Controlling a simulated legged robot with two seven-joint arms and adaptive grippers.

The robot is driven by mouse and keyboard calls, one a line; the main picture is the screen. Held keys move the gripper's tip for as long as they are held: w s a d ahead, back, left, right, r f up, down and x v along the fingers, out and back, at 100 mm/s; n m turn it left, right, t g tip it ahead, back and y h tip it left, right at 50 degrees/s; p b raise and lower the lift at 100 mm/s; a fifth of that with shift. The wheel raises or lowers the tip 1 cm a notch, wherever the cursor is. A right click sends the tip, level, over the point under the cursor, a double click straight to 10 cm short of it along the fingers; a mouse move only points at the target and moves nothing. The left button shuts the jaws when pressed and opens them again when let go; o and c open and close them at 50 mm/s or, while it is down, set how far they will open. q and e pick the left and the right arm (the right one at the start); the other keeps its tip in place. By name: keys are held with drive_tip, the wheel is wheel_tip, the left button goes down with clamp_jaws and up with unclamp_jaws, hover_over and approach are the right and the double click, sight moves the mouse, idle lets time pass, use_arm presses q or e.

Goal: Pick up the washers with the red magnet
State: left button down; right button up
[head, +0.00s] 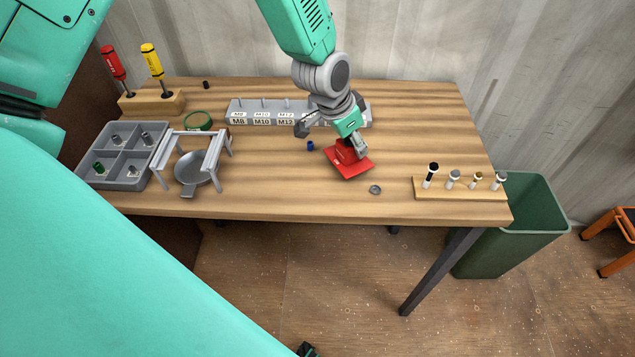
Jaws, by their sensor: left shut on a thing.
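My left gripper (347,140) is shut on the red magnet (349,163), a red block with a wide flat plate. It holds the magnet tilted, low over the middle right of the table; whether the plate touches the table I cannot tell. A small grey washer (375,189) lies on the table just to the lower right of the magnet, apart from it. No other loose washer shows clearly; the underside of the plate is hidden.
A grey sorting tray (122,183), a small white stand and a grey pan (192,168) are at the left. A labelled grey rack (240,117) is behind the gripper. A wooden holder (460,188) with several bolts stands at the right. A small blue part (310,146) lies left of the magnet.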

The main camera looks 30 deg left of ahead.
use_arm(q)
drive_tip(key=shift+r+p, duration=3)
drive_tip(key=shift+r, duration=3.05)
drive_tip(key=s+d, duration=0.1)
drive_tip(key=d, duration=0.7)
drive_tip(key=shift+s, duration=0.25)
drive_tip(key=shift+a+f+b, duration=0.1)
drive_tip(key=shift+f+b, duration=2.45)
drive_tip(key=shift+f, duration=2.45)
